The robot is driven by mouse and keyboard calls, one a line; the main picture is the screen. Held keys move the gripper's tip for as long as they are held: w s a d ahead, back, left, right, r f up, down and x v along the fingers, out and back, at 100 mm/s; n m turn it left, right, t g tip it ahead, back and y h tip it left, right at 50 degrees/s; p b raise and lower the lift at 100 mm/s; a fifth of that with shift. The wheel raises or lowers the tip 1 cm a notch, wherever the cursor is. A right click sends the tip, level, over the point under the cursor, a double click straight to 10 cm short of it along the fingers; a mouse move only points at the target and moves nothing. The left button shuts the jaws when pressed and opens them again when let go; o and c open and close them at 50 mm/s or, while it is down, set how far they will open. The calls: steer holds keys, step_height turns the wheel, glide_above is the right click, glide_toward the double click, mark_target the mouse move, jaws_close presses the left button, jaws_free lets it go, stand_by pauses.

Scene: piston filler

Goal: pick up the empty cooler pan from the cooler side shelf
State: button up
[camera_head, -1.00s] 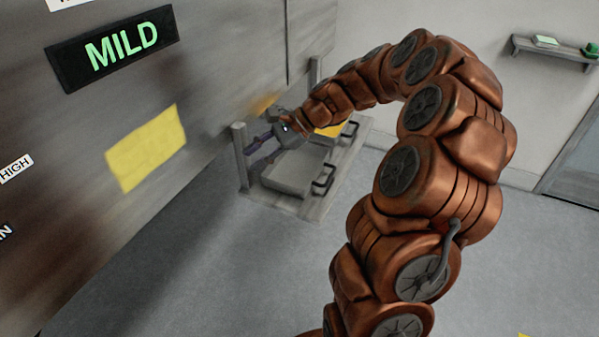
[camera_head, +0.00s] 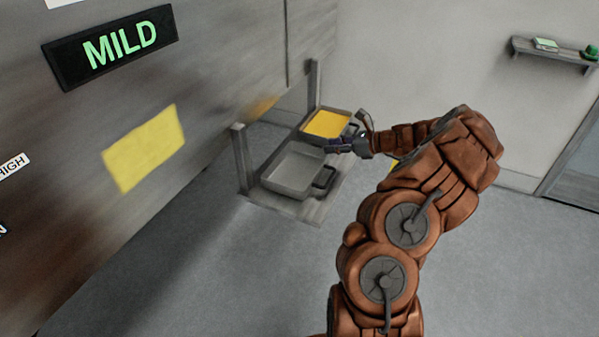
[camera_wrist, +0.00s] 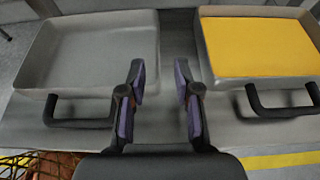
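The empty cooler pan (camera_head: 292,170) is a grey tray with a dark handle, on the near part of the shelf (camera_head: 270,201) beside the machine. In the wrist view the empty pan (camera_wrist: 92,50) is at the left, its black handle (camera_wrist: 78,122) facing me. A second pan (camera_head: 327,123) with yellow contents sits farther along the shelf; in the wrist view it is at the right. My gripper (camera_head: 345,142) is at the handle side of the shelf. In the wrist view my gripper (camera_wrist: 160,100) is open and empty, its fingers between the two pans' handles.
Grey posts (camera_head: 241,158) stand at the shelf's machine-side corners. The machine wall with the MILD sign (camera_head: 112,47) fills the left. A small wall shelf (camera_head: 553,52) is at the far right. The floor (camera_head: 240,270) in front is clear.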

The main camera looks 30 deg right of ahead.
steer(key=shift+p+x, duration=0.55)
steer(key=shift+x, duration=2.2)
steer(key=shift+s, duration=0.15)
jaws_close()
